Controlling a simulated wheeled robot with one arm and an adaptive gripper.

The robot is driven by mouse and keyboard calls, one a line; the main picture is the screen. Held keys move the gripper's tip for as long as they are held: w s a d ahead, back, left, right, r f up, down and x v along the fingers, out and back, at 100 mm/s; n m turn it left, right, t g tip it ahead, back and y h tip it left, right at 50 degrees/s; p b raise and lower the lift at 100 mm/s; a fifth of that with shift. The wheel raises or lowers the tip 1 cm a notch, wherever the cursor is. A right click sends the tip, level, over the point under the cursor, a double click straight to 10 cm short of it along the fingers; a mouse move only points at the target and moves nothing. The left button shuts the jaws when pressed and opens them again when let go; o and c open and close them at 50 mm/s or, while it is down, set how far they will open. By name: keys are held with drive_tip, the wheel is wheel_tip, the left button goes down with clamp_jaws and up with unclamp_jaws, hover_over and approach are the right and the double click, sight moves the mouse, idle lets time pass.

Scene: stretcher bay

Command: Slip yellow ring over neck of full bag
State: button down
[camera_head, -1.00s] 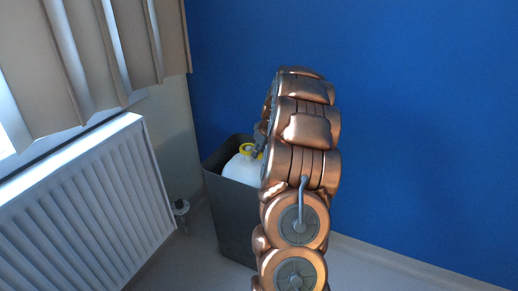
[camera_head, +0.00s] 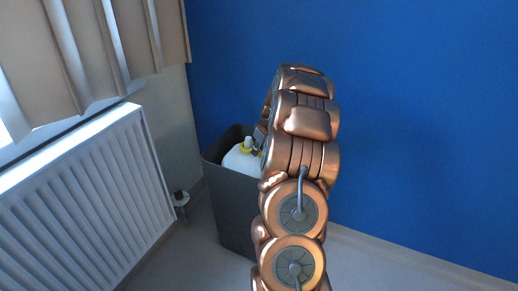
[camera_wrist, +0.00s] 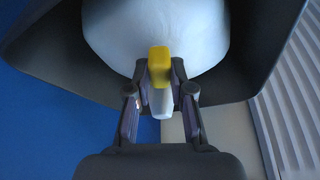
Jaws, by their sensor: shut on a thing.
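The full bag (camera_head: 240,163) is white and rounded and sits in the mouth of a dark grey bin; it also fills the top of the wrist view (camera_wrist: 155,25). The yellow ring (camera_wrist: 160,63) is between the fingertips of my gripper (camera_wrist: 160,75), which is shut on it. The bag's white neck (camera_wrist: 161,103) sticks out past the ring, on the side away from the bag. In the head view the neck's tip (camera_head: 248,141) shows just above the yellow. The ring appears to be around the neck; its far side is hidden.
The grey bin (camera_head: 232,205) stands in the corner between the blue wall (camera_head: 420,130) and a white radiator (camera_head: 85,200). A valve (camera_head: 180,198) juts out at the radiator's lower end. My arm hides the bin's right side. Floor to the right is clear.

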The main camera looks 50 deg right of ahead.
drive_tip(key=c, duration=0.9)
unclamp_jaws()
drive_tip(key=shift+c, duration=0.2)
drive_tip(key=v, duration=1.2)
drive_tip(key=s+a+r+n+g+y+p, duration=0.15)
drive_tip(key=a+r+p, duration=0.55)
drive_tip(key=a, duration=0.7)
drive_tip(key=s+a+r+g+p, duration=0.1)
drive_tip(key=s+a+r+p, duration=0.4)
drive_tip(key=a, duration=1)
drive_tip(key=s+a+r+g+p, duration=0.1)
drive_tip(key=s+a+r+p, duration=0.3)
drive_tip(key=s, duration=0.3)
drive_tip(key=s+a+r+g+p, duration=0.1)
drive_tip(key=s+a+r+p, duration=0.4)
drive_tip(key=s, duration=0.2)
drive_tip(key=s+a+r+g+h+p, duration=0.1)
drive_tip(key=s+a+r+g+p, duration=0.1)
drive_tip(key=s+a+r+p, duration=0.2)
drive_tip(key=s+a, duration=0.1)
drive_tip(key=s, duration=0.2)
drive_tip(key=shift+s+r+p, duration=0.3)
drive_tip(key=shift+s, duration=0.05)
